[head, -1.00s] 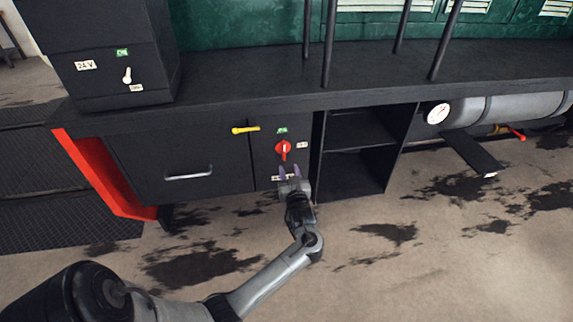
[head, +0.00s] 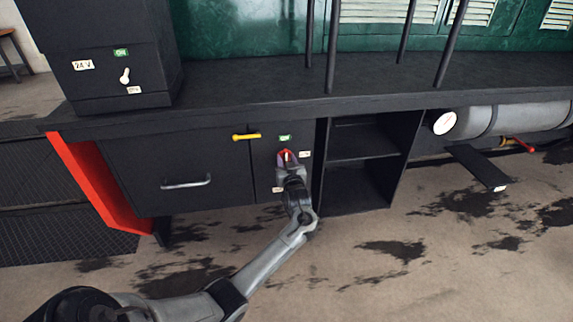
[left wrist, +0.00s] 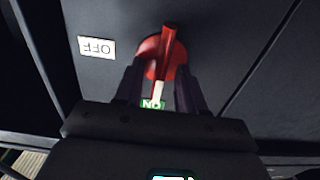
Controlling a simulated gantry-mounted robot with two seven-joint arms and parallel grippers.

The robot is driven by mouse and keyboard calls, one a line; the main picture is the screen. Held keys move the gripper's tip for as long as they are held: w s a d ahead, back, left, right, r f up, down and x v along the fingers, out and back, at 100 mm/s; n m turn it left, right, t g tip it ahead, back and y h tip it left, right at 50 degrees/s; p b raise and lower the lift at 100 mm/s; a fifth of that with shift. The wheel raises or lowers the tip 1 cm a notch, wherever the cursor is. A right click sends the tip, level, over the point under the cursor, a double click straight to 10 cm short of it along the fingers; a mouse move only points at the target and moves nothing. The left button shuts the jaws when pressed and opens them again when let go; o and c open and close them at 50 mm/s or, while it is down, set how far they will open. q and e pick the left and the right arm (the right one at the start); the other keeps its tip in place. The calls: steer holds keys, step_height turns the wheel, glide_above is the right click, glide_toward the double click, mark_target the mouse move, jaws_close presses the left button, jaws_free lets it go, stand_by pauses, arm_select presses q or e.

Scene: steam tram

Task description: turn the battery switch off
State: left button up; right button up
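A white OFF label (left wrist: 97,47) sits to one side. My left gripper (left wrist: 160,72) is at the knob with one dark finger on each side of the handle. The fingers stand apart; a gap shows beside the handle, though contact at the tips is unclear. My right gripper is not in view.
An open shelf (head: 362,141) is on the right. A 24 V box (head: 118,75) with a small lever stands on the bench.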

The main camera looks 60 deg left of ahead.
arm_select(q)
steer(key=shift+a, duration=0.1)
jaws_close()
stand_by(0.3)
